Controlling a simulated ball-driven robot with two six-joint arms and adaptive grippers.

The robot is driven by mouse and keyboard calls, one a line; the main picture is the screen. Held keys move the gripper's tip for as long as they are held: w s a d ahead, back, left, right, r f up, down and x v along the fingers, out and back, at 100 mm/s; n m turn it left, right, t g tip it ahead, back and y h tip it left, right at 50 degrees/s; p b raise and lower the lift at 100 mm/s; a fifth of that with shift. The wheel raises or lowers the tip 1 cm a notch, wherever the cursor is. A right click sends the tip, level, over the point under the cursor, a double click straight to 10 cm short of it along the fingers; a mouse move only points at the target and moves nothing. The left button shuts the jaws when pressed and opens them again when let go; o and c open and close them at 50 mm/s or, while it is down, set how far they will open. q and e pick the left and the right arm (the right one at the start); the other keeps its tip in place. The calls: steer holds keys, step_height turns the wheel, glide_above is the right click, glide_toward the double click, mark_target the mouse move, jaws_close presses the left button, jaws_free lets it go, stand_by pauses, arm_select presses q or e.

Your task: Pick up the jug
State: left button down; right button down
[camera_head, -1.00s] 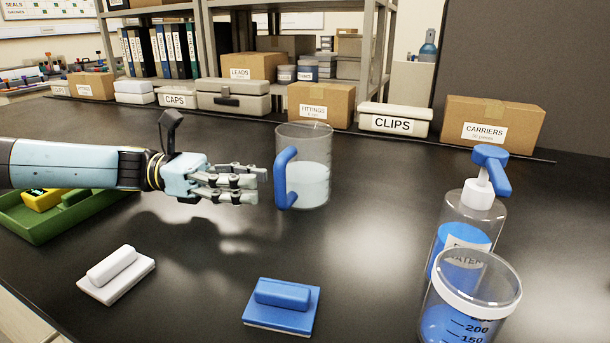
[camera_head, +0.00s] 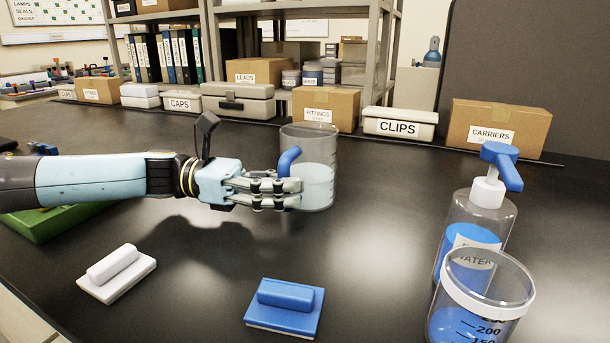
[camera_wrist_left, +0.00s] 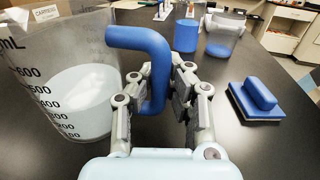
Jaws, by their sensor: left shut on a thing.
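The jug (camera_head: 318,182) is a clear beaker with a blue handle and pale liquid inside, standing upright on the black bench in the head view. It also shows at the left of the left wrist view (camera_wrist_left: 78,100), with printed volume marks. My left gripper (camera_head: 290,193) is at the jug's left side, shut on the blue handle (camera_wrist_left: 150,65). In the left wrist view the fingers (camera_wrist_left: 160,95) sit on both sides of the handle's upright part. The fingers hide the lower handle in the head view. My right gripper is not in view.
A pump bottle (camera_head: 475,225) and a clear cup with blue liquid (camera_head: 480,310) stand at the right. A green tray (camera_head: 50,222) is under my left arm. Boxes line the back.

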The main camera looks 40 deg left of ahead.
mark_target(284, 164)
arm_select(q)
steer(key=shift+r, duration=0.1)
stand_by(0.6)
steer(key=shift+r, duration=0.25)
step_height(284, 164, up, 4)
steer(key=shift+f+p, duration=0.1)
steer(key=shift+p, duration=0.95)
steer(key=s+d+r+p, duration=0.3)
steer(key=s+d+r, duration=0.2)
steer(key=d, duration=0.5)
steer(key=shift+s+d+r+p, duration=0.15)
steer(key=shift+s+r+p, duration=0.15)
steer(key=shift+r, duration=0.5)
